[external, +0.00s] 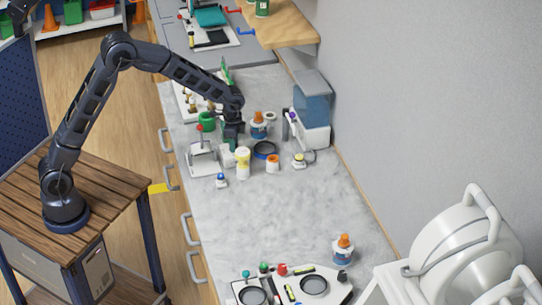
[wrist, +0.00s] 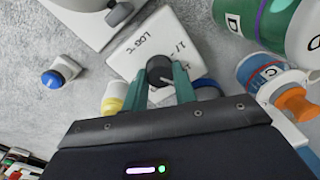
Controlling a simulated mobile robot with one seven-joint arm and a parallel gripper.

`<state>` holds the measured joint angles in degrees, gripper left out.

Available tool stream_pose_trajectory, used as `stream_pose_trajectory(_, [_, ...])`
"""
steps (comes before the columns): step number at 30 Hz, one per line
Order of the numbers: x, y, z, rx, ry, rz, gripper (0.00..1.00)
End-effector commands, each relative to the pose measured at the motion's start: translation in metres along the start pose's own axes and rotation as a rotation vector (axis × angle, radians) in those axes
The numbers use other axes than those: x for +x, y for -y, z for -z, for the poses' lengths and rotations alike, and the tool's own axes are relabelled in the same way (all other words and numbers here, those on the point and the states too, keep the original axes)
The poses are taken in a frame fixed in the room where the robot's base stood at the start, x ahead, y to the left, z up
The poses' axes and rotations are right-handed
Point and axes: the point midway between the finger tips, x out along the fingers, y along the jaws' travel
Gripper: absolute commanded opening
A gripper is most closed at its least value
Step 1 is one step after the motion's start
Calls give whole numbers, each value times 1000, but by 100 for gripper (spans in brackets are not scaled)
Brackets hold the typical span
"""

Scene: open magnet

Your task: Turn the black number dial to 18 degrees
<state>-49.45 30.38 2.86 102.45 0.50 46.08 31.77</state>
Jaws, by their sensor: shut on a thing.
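The black dial (wrist: 160,68) sits on a sloped white block (wrist: 150,40) marked "LOG °C" and "1/-" in the wrist view. My gripper (wrist: 159,76) has its two green fingers on either side of the dial, shut on it. The dial's scale and pointer are too small or covered to read, so its angle cannot be told. In the external view my gripper (external: 233,132) is low over the grey counter, and the dial is hidden behind it. The white block (external: 228,157) shows just below it.
Close by stand a white stand with a red knob (external: 200,155), a yellow-and-white jar (external: 243,162), an orange-capped bottle (external: 259,125), a green cup (external: 206,121) and a blue button (wrist: 53,79). A white dispenser (external: 315,135) is at the wall. The counter's middle (external: 265,215) is clear.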

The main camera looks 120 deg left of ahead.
Motion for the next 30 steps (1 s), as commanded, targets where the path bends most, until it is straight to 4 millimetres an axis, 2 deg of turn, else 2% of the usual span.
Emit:
stream_pose_trajectory(18, [0,1,1,-557,20,1,5])
stream_pose_trajectory(30, [0,1,1,-765,27,0,5])
